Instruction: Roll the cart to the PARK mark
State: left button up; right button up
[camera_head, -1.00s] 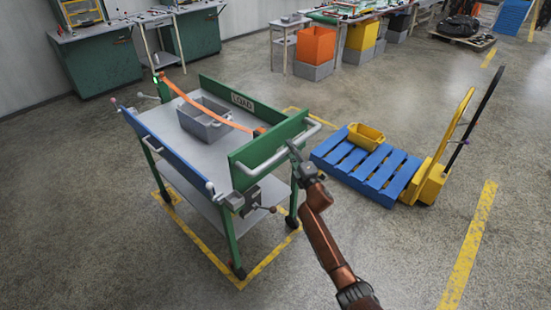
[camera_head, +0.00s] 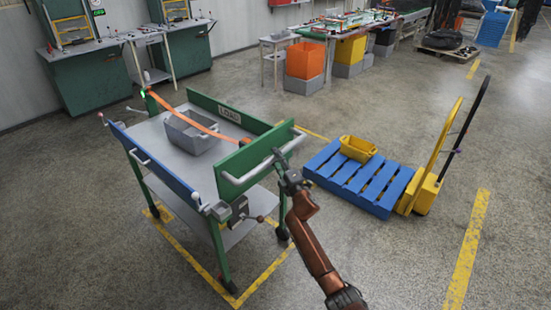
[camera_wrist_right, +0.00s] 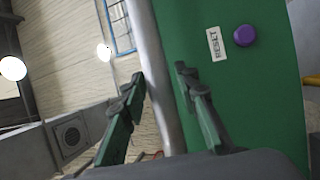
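The cart has a grey top, with its rim at the blue side panel (camera_head: 155,160) and a green end panel (camera_head: 262,148). It stands on wheels inside a yellow floor outline (camera_head: 262,281). A pale bar handle (camera_head: 250,177) runs along the green panel. My right gripper (camera_head: 279,160) is at this handle. In the right wrist view, the fingers of my right gripper (camera_wrist_right: 160,85) lie on either side of the handle bar (camera_wrist_right: 152,50), with a small gap visible. My left gripper is out of view. No lettering reading PARK is visible.
A grey bin (camera_head: 190,135) and an orange strap (camera_head: 190,118) are on the cart. A blue pallet (camera_head: 370,190) with a yellow bin (camera_head: 358,149) lies to the right, by a yellow hand truck (camera_head: 427,192). Benches line the back. Floor at front left is clear.

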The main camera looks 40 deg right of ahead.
jog(key=shift+o, duration=0.8)
jog(key=shift+a, duration=0.15)
jog(key=v, duration=1.2)
jog(key=shift+f, duration=0.1)
